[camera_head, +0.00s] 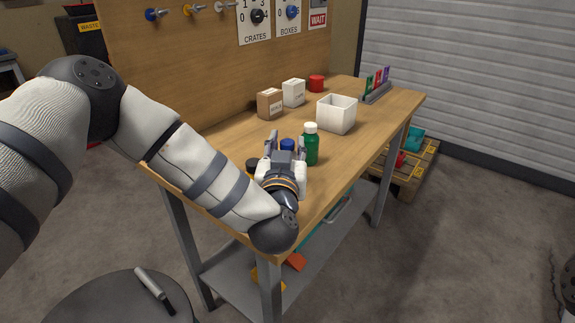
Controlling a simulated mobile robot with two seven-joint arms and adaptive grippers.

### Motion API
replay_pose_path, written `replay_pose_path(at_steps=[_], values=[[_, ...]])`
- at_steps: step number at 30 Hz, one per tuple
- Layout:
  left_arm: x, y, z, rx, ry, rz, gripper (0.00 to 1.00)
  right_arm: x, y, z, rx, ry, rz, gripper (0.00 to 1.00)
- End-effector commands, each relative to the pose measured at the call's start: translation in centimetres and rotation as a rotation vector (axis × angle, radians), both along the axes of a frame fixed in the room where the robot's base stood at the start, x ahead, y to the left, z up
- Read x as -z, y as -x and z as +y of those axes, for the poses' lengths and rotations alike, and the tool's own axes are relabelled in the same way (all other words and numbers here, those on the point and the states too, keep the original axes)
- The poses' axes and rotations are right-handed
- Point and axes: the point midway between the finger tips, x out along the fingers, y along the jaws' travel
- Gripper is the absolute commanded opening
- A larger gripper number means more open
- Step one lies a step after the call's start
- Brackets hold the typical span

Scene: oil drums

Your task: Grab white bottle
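No bottle with a plainly white body shows in the head view. A blue cap (287,144) shows just beyond my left gripper (285,147), and the body below it is hidden by the gripper. My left gripper is low over the near part of the table, pointing away from me. Its two fingers stand apart, one on each side of the blue cap; I see no contact. A green bottle (311,148) with a white cap stands upright just right of the gripper. My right gripper is not in view.
A black-lidded jar (253,164) is close left of the gripper. A white open box (337,115), brown carton (270,103), white carton (293,93) and red can (316,83) stand farther back on the wooden table (375,122). The wooden backboard (190,70) rises behind.

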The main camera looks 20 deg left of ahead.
Motion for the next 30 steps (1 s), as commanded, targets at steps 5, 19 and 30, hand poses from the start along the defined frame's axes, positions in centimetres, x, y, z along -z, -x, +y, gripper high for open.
replay_pose_path(at_steps=[5,19,30], values=[[0.0,0.0,0.0,0.0,0.0,0.0,0.0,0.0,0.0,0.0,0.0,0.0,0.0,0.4],[-4.5,0.1,0.0,0.001,0.0,-0.013,0.0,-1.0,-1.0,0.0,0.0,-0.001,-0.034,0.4],[-10.2,0.1,0.0,0.0,0.0,-0.003,0.0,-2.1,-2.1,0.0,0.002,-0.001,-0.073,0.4]])
